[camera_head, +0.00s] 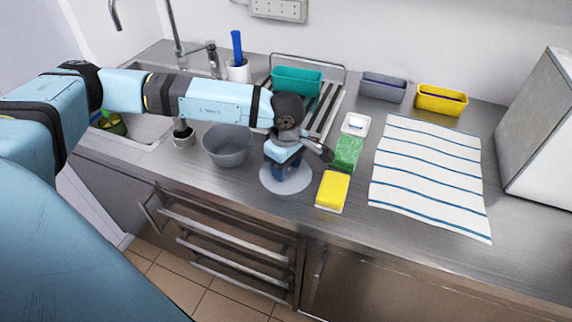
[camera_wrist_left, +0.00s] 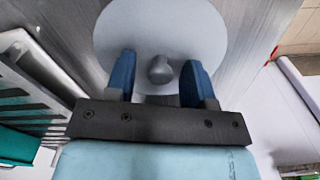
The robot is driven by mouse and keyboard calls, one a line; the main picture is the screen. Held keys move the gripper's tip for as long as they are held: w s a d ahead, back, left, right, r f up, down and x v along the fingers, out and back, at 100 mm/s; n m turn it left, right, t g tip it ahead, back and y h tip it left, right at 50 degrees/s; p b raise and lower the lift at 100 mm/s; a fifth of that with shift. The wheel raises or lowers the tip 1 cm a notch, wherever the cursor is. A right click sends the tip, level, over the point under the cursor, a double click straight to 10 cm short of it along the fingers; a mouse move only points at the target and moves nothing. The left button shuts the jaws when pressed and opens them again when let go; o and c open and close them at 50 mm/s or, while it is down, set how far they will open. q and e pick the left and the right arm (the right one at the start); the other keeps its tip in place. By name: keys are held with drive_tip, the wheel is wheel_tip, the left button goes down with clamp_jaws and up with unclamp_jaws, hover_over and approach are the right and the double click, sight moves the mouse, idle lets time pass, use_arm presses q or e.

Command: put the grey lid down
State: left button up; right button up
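The grey lid (camera_head: 271,182) is a round flat disc that appears to lie on the steel counter near its front edge, right of the grey pot (camera_head: 227,147). In the left wrist view the lid (camera_wrist_left: 205,35) shows a round knob (camera_wrist_left: 160,70) at its middle. My left gripper (camera_head: 288,172) points down over the lid. Its blue fingers (camera_wrist_left: 158,75) stand open on either side of the knob, with a gap on both sides. In the head view my gripper hides the knob and the back of the lid. My right gripper is not in view.
A yellow sponge (camera_head: 333,189) lies close right of the lid, with a green pad (camera_head: 347,152) behind it. A striped towel (camera_head: 430,172) covers the counter at right. A rack (camera_head: 330,105) and several small bins stand behind. The sink is at left.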

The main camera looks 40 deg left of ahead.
use_arm(q)
wheel_tip(320, 180, up, 12)
drive_tip(key=shift+r, duration=0.2)
idle(0.4)
drive_tip(key=shift+f, duration=0.1)
idle(0.4)
